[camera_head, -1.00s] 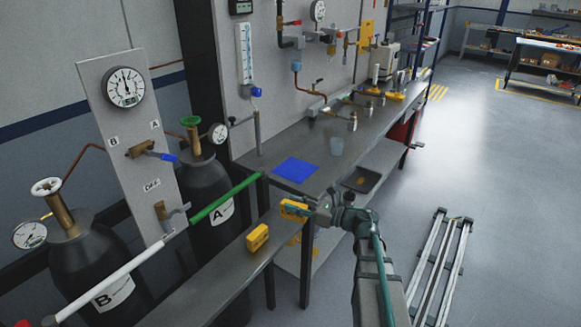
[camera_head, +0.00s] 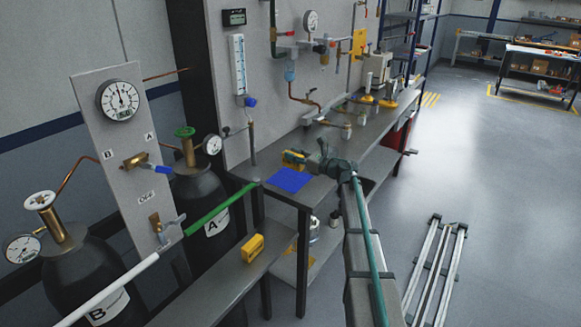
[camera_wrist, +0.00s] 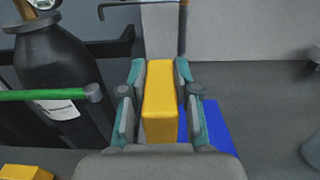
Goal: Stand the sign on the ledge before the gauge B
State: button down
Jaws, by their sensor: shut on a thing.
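My gripper (camera_head: 294,158) is shut on a yellow block (camera_wrist: 160,105), which looks like the sign. It is above the workbench, near the blue mat (camera_head: 290,180). In the wrist view the block sits upright between both fingers, and the blue mat shows partly beside it on the right. The narrow ledge (camera_head: 205,297) stands at lower left in front of the cylinders and carries a second yellow block (camera_head: 252,248). Gauge B (camera_head: 22,248) is at the far left on cylinder B (camera_head: 85,290).
A white pipe (camera_head: 110,288) and a green pipe (camera_head: 222,209) run in front of the cylinders. A panel (camera_head: 125,165) with a large gauge stands behind them. Bottles and yellow-based devices stand farther along the bench (camera_head: 375,155). Metal rails (camera_head: 440,270) lie on the floor at right.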

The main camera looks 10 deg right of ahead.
jog(key=w+f, duration=0.2)
jog(key=w+f+p, duration=0.1)
jog(key=w+f, duration=0.1)
jog(key=w, duration=0.1)
jog(key=w+f+p, duration=0.1)
jog(key=w+f, duration=0.1)
jog(key=shift+w+d+f, duration=0.25)
jog(key=shift+d+f, duration=0.1)
jog(key=f+p, duration=0.2)
jog(key=shift+w+f, duration=0.2)
jog(key=shift+f, duration=0.6)
jog(key=shift+f, duration=0.2)
jog(key=c, duration=0.9)
grip_release()
jog(key=shift+o, duration=0.2)
jog(key=shift+r, duration=0.2)
jog(key=shift+o, duration=0.5)
jog(key=b+v, duration=0.3)
jog(key=v, duration=0.9)
